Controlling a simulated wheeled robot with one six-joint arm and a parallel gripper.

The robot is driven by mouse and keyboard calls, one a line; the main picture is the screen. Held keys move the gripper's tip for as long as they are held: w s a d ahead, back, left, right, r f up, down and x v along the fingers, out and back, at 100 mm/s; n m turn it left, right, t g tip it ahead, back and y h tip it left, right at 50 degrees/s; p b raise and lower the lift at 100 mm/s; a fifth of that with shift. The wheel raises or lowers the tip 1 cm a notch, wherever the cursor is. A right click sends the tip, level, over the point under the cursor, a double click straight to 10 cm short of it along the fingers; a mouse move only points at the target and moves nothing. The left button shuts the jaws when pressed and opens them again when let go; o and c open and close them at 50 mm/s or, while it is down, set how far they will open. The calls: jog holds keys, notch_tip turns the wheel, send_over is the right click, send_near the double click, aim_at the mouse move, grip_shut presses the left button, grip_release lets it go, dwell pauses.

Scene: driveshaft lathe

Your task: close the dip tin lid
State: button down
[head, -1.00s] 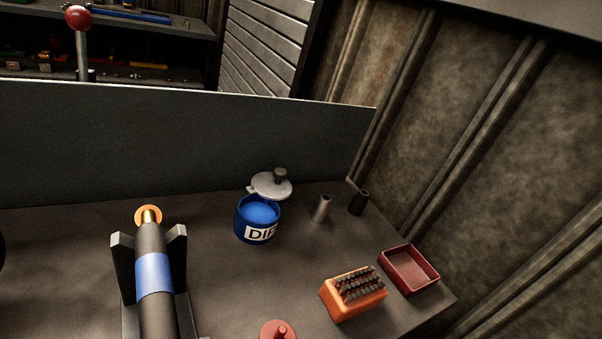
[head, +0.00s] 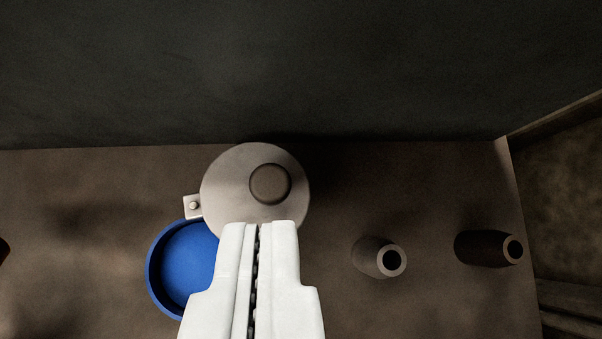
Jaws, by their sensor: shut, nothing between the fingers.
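The dip tin (head: 163,277) is a round blue tin, open at the top with blue inside. It stands at the lower left of the head view, its right part hidden behind my gripper. Its lid (head: 227,185) is a grey disc with a dark round knob (head: 270,184), swung aside behind and to the right of the tin's mouth. A small pivot tab (head: 193,206) joins the lid at its left edge. My gripper (head: 258,226) is white, with its fingers shut and empty. Its tips overlap the lid's front edge in the picture; I cannot tell whether they touch it.
Two small hollow cylinders, a grey one (head: 373,256) and a dark one (head: 484,248), stand to the right on the brown bench (head: 420,190). A dark panel (head: 300,70) rises behind the lid.

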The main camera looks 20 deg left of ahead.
aim_at(267, 166)
jog(key=x, duration=0.9)
